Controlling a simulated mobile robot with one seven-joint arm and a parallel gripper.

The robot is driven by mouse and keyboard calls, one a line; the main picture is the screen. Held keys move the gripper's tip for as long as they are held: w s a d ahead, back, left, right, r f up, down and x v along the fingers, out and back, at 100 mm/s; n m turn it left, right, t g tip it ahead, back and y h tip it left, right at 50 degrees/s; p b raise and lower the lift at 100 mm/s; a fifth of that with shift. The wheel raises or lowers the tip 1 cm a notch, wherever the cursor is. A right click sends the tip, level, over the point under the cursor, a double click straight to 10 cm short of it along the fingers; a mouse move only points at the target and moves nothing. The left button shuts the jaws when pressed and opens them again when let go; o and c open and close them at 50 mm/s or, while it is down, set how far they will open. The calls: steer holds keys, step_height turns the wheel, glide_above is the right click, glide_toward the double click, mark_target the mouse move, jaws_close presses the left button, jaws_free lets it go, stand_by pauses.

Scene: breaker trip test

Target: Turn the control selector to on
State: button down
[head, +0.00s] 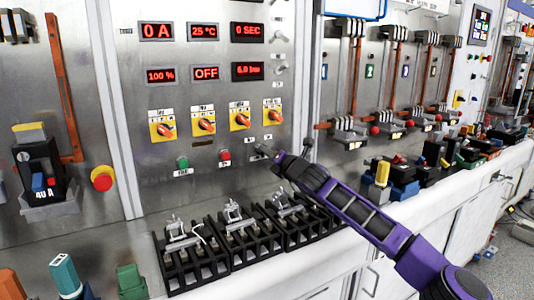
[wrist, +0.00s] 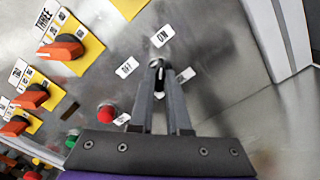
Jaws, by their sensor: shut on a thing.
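The control selector (wrist: 159,66) is a small dark knob on the metal panel, with an ON label (wrist: 162,36) and an OFF label (wrist: 127,67) beside it in the wrist view. My gripper (wrist: 159,72) is shut on the selector, its two fingertips close together around it. The fingers hide most of the knob, so I cannot tell which label it points to.
A red button (head: 225,155) and a green button (head: 182,162) sit left of my gripper. Orange rotary knobs on yellow plates (head: 240,120) are above, below red displays (head: 206,73). Black terminal blocks (head: 250,245) stand on the ledge below. A red emergency button (head: 102,178) is far left.

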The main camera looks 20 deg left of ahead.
steer(key=shift+r, duration=0.1)
steer(key=c, duration=0.9)
jaws_free()
steer(key=v, duration=1.7)
steer(key=shift+s+d, duration=0.15)
steer(key=shift+s, duration=0.05)
